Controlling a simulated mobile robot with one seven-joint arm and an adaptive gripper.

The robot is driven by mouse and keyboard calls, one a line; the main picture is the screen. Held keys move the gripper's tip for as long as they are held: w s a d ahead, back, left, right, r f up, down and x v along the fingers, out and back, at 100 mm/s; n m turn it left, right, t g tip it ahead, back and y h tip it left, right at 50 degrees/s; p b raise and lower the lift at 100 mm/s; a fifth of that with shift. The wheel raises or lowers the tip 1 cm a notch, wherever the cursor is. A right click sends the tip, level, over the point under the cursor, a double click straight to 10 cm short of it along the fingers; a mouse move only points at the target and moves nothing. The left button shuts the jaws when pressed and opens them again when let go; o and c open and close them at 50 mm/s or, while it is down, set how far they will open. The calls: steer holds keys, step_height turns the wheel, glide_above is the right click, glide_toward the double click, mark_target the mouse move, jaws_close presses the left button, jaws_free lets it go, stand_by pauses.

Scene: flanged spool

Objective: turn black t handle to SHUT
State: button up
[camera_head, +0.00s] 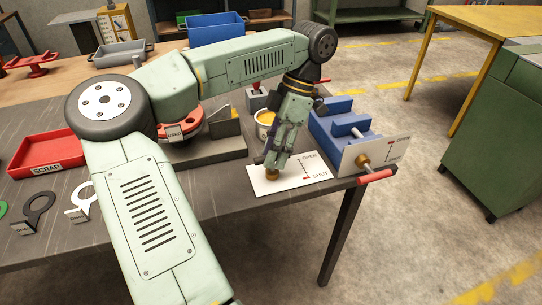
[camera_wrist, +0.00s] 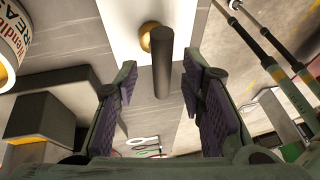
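The black T handle (camera_wrist: 162,62) shows in the wrist view as a dark bar on a brass hub (camera_wrist: 147,36). The hub (camera_head: 271,175) also shows in the head view, on a white plate (camera_head: 258,182) marked OPEN at the top and SHUT at the bottom. My gripper (camera_wrist: 162,78) is open, with purple-padded fingers on either side of the bar and a visible gap to each. In the head view my gripper (camera_head: 276,158) points down over the plate and hides most of the handle. Where the handle points on the scale is hard to tell.
A blue body (camera_head: 335,120) with a second OPEN/SHUT plate (camera_head: 390,153) and a red handle (camera_head: 375,177) stands close on the right. A yellow-white can (camera_head: 265,118) stands behind my gripper. A red SCRAP tray (camera_head: 45,155) lies at the left. The table's front edge is near.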

steer(key=v, duration=0.5)
steer(key=shift+w+d+r, duration=0.1)
steer(key=shift+r, duration=0.2)
